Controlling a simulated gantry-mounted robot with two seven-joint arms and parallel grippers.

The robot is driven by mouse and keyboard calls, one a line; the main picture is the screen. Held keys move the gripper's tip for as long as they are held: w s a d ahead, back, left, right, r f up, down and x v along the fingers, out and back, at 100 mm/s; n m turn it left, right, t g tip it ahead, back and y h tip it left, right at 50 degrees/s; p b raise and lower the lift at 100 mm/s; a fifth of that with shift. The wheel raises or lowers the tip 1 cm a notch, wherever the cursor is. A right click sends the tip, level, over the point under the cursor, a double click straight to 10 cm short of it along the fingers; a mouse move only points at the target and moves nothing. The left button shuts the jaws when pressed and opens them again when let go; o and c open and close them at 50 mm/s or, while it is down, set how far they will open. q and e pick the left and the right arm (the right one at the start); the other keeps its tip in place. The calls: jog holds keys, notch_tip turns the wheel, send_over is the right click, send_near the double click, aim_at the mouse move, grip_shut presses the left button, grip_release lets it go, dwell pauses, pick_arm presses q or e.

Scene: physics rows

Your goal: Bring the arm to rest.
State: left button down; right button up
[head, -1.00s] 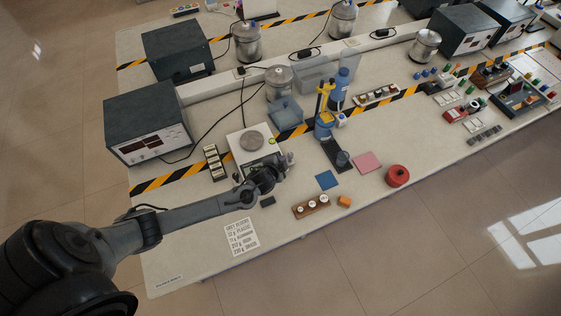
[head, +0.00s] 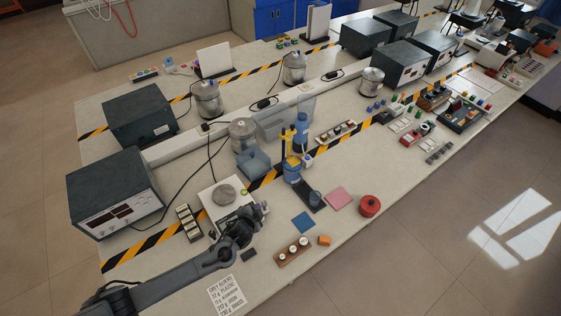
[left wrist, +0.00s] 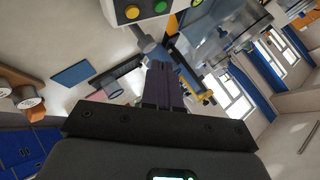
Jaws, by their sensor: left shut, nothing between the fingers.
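My left gripper (head: 264,208) is at the end of the grey arm that reaches in from the lower left in the head view. It is over the front part of the bench, just right of the white balance (head: 205,201) with its round grey pan. In the left wrist view the dark fingers (left wrist: 167,88) are together with nothing between them. Whether the gripper touches the balance cannot be told. My right gripper is in neither view.
A block holding weights (head: 291,251), a blue mat (head: 303,222), a pink mat (head: 338,198) and a red round container (head: 370,206) lie right of the gripper. A blue-yellow stand (head: 291,170) rises behind. A printed card (head: 227,294) lies near the bench's front edge.

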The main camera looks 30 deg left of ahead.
pick_arm(q)
jog(key=s+d+f+g+p, duration=0.1)
jog(key=s+d+f+p, duration=0.15)
jog(key=s, duration=0.45)
jog(key=s+d+r+n+g+h+p, duration=0.2)
jog(key=s+d+r+h+p, duration=0.1)
jog(key=s+d+r+p, duration=0.45)
jog(key=s+d+r+n+g, duration=0.1)
jog(key=s+r+n, duration=0.1)
jog(key=s+r, duration=0.4)
jog(key=s+d+r+n+g, duration=0.1)
jog(key=s+r, duration=0.5)
jog(key=r, duration=0.8)
jog(key=shift+s+r+n+g+p, duration=0.15)
jog(key=shift+n+g+p, duration=0.25)
jog(key=shift+g, duration=0.3)
jog(key=shift+d, duration=0.1)
